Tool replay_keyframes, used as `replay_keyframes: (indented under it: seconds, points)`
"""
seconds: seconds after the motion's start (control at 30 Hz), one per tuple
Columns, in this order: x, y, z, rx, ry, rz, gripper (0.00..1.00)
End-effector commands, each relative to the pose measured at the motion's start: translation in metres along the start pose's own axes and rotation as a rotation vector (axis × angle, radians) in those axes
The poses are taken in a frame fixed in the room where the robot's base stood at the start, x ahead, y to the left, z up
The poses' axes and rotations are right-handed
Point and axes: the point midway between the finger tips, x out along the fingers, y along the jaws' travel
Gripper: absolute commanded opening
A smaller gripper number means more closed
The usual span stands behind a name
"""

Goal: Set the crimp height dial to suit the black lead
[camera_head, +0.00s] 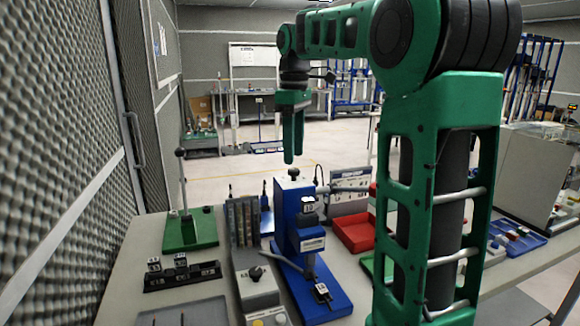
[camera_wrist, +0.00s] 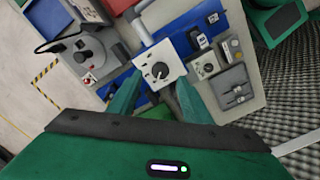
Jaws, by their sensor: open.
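The blue crimp press (camera_head: 298,225) stands upright on the bench, with a black knob (camera_head: 294,174) on top. In the wrist view this dial (camera_wrist: 160,70) is a dark round knob on a white square plate with marks, too small to read. My gripper (camera_head: 291,160) hangs pointing down just above the knob. In the wrist view its two green fingers (camera_wrist: 158,92) are apart, one toward each side of the plate, and hold nothing. Whether they touch the dial is unclear. I cannot pick out the black lead for certain.
A grey box with a small dial (camera_head: 255,274) stands left of the press. A black rack (camera_head: 182,275) and a green lever stand (camera_head: 190,230) are farther left. A red bin (camera_head: 355,232) and a printed card (camera_head: 349,182) are at right. A foam wall bounds the left.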

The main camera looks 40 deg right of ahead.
Motion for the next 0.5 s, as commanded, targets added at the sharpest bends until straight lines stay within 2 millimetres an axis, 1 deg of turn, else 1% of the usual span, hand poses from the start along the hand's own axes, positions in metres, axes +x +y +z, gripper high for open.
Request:
replay_keyframes:
  seconds: [0.23,0.33,0.5]
  points:
    - [0.020,-0.001,0.000,-0.002,-0.001,-0.001,0.45]
    - [0.033,0.000,0.000,0.000,-0.001,-0.002,0.45]
    - [0.043,0.000,0.000,0.000,-0.001,0.000,0.45]
